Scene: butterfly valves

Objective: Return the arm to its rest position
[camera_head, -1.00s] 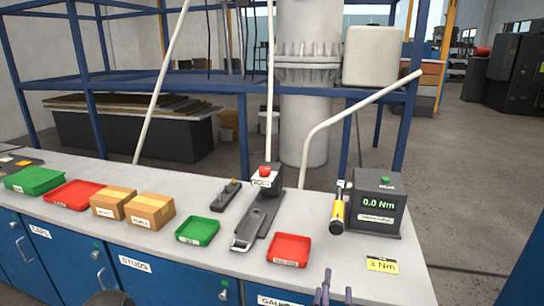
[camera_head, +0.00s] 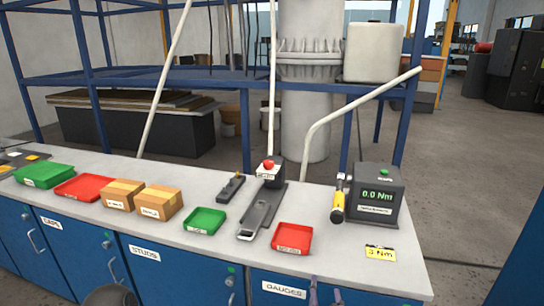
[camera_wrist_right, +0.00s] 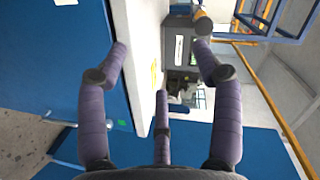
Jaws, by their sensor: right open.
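My right gripper (camera_head: 325,294) shows only as purple fingertips at the bottom edge of the head view, in front of the bench's front edge. In the right wrist view its purple fingers (camera_wrist_right: 162,72) are spread wide apart with nothing between them. The rest of my right arm is out of the picture. A dark rounded shape at the bottom left of the head view may be part of my left arm; no left fingers show.
Blue cabinets (camera_head: 180,275) stand below.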

